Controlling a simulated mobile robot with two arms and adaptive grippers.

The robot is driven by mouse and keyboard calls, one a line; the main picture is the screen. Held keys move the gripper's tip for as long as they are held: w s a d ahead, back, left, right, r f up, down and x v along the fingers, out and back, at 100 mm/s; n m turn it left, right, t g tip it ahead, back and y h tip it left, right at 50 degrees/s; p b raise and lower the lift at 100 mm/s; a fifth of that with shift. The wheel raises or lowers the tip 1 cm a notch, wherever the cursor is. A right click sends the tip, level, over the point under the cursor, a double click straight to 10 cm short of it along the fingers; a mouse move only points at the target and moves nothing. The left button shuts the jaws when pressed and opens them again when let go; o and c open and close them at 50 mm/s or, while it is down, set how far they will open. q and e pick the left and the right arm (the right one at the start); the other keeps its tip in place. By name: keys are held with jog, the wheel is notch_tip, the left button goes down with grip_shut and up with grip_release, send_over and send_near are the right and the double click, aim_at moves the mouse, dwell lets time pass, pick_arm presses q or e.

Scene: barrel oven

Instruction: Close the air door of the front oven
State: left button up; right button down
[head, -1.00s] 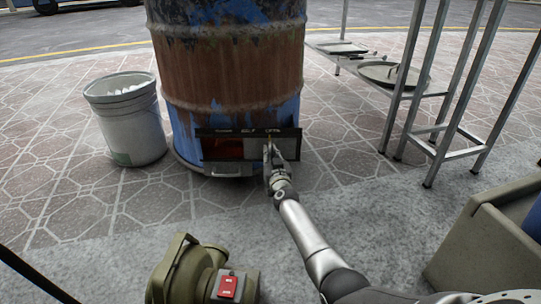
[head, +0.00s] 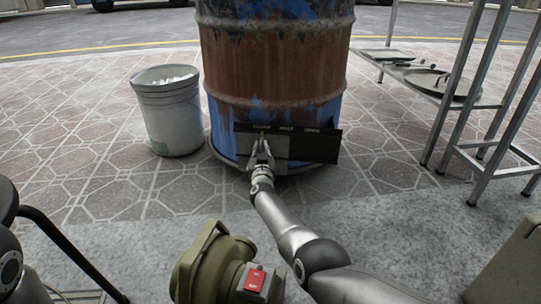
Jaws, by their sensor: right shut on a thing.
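The front oven is a rusty blue barrel (head: 275,75) standing upright on the paving. Low on its front is a dark frame (head: 316,148) with white lettering, of which "HALF" and "OPEN" stand to the right. The air door is a grey sliding panel (head: 279,148) at the left part of this frame, and no red opening shows beside it. My right gripper (head: 262,147) is at the left part of the panel, shut on its small upright handle. The gripper hides part of the panel and the frame's lower left. My left gripper is out of view.
A whitish bucket (head: 168,115) stands left of the barrel. A metal rack (head: 470,105) with pans stands to the right.

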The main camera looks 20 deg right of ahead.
jog(key=shift+w+a, duration=0.15)
jog(key=shift+a, duration=0.25)
jog(key=shift+a+r, duration=0.1)
jog(key=shift+a, duration=0.05)
jog(key=c, duration=1.7)
grip_release()
jog(key=shift+o, duration=0.9)
jog(key=shift+w+a, duration=0.15)
jog(key=shift+a, duration=0.05)
jog(key=shift+d, duration=0.3)
